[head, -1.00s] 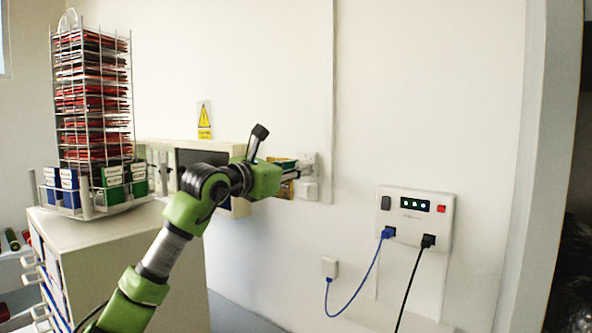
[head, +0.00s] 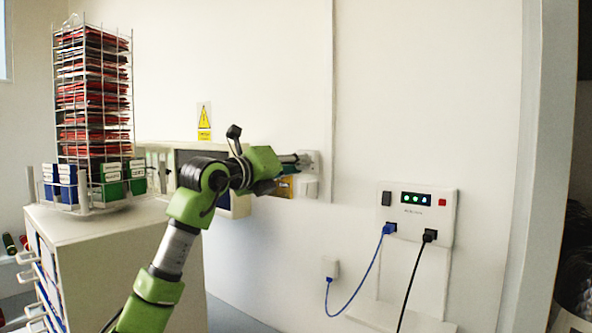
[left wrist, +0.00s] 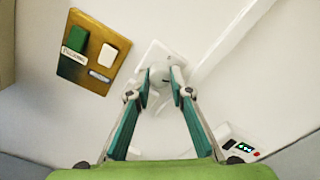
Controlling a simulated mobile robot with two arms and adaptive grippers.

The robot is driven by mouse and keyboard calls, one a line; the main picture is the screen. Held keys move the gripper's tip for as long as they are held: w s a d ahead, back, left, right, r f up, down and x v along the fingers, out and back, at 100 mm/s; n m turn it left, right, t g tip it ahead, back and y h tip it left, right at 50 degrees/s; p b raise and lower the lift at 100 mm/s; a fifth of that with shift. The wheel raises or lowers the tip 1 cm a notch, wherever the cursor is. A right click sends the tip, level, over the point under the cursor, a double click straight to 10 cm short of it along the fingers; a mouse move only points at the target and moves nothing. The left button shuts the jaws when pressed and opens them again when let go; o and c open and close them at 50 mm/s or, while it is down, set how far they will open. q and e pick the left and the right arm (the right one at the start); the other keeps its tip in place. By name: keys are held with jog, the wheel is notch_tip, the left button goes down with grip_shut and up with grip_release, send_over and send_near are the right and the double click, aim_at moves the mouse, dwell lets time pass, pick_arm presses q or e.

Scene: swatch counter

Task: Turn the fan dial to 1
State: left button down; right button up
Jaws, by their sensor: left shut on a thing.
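The fan dial (left wrist: 161,77) is a pale round knob on a white wall plate (left wrist: 152,57), seen in the left wrist view. My left gripper (left wrist: 161,84) is shut on the dial, with one teal-sided finger on each side of it. In the head view the left gripper (head: 297,159) reaches the white plate (head: 312,158) on the wall from the left. There the dial is mostly hidden by the fingers. No numbers or pointer on the dial are readable. My right gripper is in neither view.
A brass plate (left wrist: 95,52) with a green and a white switch is beside the dial plate. A white panel (head: 416,213) with lights and two plugged cables is farther right. A tall wire rack (head: 93,100) stands on a white cabinet (head: 118,232) at left.

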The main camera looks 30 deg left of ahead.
pick_arm(q)
jog(key=n, duration=0.5)
jog(key=shift+b, duration=0.4)
jog(key=shift+n, duration=0.3)
jog(key=c, duration=1.8)
grip_release()
jog(key=shift+s, duration=0.1)
jog(key=s, duration=0.8)
jog(key=s+a, duration=0.1)
jog(key=s, duration=0.2)
jog(key=shift+s, duration=0.4)
